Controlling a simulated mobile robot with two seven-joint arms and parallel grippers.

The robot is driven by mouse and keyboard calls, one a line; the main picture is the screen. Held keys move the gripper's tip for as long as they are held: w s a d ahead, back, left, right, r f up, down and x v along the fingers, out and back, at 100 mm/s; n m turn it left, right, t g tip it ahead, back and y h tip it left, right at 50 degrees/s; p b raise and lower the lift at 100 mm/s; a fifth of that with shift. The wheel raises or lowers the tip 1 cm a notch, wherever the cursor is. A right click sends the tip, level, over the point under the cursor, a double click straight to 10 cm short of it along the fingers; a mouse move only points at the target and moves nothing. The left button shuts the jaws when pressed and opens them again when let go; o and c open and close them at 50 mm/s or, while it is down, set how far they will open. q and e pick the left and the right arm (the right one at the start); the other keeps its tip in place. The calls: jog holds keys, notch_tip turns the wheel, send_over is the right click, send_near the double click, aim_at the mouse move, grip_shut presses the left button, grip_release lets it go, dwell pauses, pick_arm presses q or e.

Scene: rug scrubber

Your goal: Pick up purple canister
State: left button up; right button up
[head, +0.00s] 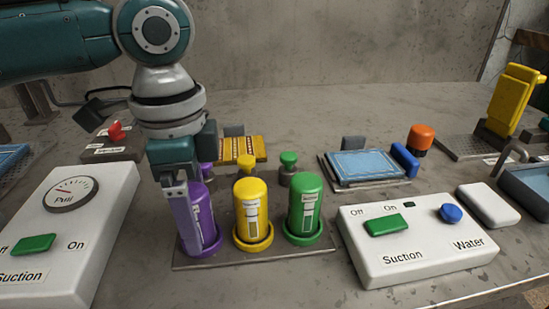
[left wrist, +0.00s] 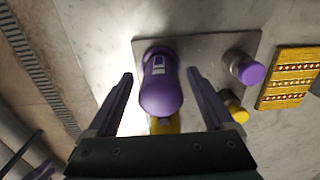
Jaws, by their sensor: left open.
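The purple canister (head: 199,220) stands at the left end of a row on a flat grey plate (head: 260,261). My left gripper (head: 182,188) points down at its top and hides part of it in the head view. In the left wrist view the purple canister (left wrist: 161,85) lies between the two open fingers of my left gripper (left wrist: 160,76), with a visible gap on each side. It is not gripped. My right gripper is in neither view.
A yellow canister (head: 252,215) and a green canister (head: 304,207) stand close to the right of the purple one. White control boxes stand at left (head: 101,215) and right (head: 415,250). Behind are a yellow rack (head: 240,150) and a blue pad (head: 368,165).

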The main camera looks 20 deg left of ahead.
pick_arm(q)
grip_shut()
dwell(0.8)
